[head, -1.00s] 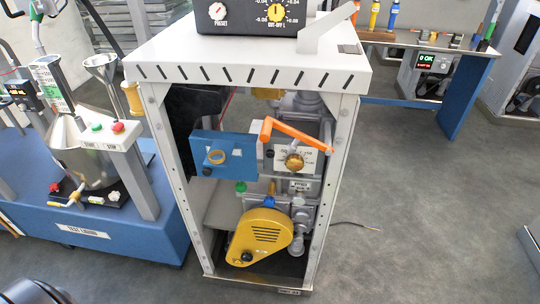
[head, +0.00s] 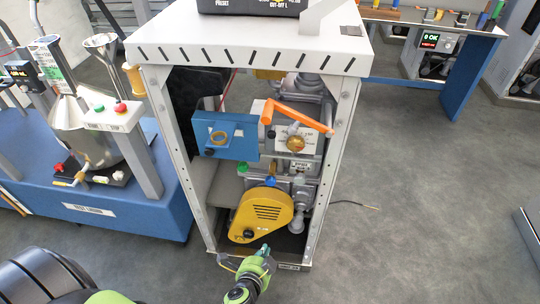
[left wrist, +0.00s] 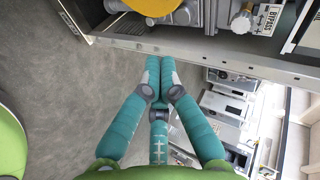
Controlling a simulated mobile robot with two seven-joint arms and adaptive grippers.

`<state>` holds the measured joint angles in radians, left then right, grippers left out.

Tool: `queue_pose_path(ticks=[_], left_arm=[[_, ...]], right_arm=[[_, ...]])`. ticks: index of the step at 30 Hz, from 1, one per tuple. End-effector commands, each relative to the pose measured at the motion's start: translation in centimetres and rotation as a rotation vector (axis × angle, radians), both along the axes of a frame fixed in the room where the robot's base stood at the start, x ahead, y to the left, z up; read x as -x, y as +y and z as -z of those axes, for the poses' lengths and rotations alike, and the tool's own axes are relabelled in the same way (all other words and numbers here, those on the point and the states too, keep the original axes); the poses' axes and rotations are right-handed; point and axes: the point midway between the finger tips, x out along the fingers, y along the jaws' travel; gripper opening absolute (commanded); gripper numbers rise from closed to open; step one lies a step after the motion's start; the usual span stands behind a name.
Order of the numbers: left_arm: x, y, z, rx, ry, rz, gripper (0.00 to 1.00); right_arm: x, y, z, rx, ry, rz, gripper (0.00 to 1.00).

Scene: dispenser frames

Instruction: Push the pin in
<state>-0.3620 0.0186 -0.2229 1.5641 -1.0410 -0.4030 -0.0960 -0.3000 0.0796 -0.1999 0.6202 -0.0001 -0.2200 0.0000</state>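The open dispenser frame (head: 330,180) stands ahead in the head view. A yellow cover (head: 268,207) with a black knob (head: 248,233) is low in it. A blue box (head: 241,130) with a brass ring and a dark knob (head: 209,152) is above left, and a brass knob (head: 296,143) sits under an orange lever. I cannot tell which part is the pin. My left gripper (head: 265,250) is at the frame's lower front edge, below the yellow cover. In the left wrist view its teal fingertips (left wrist: 160,72) are together and hold nothing visible. My right gripper is not in view.
The orange lever (head: 299,116) sticks out across the upper opening. The frame's grey posts (head: 185,165) flank the opening. A blue test stand (head: 120,215) is at the left, and a blue-legged bench (head: 462,85) is at the back right. The floor to the right is mostly clear.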

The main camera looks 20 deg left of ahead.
Motion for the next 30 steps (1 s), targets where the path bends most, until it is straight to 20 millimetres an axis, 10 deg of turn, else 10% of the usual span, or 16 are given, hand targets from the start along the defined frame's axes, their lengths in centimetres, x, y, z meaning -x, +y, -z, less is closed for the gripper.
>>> queue_pose_path(ticks=[6,12,30], left_arm=[[-4.4,1.1,-15.2,-0.262,-0.307,0.011,0.0],[-4.9,2.0,-22.8,-0.398,-0.448,-0.022,0.0],[-6.1,2.6,-24.5,-0.428,-0.478,-0.031,0.0]], right_arm=[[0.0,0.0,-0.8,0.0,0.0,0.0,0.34],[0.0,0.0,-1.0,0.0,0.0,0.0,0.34],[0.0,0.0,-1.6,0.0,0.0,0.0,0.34]])
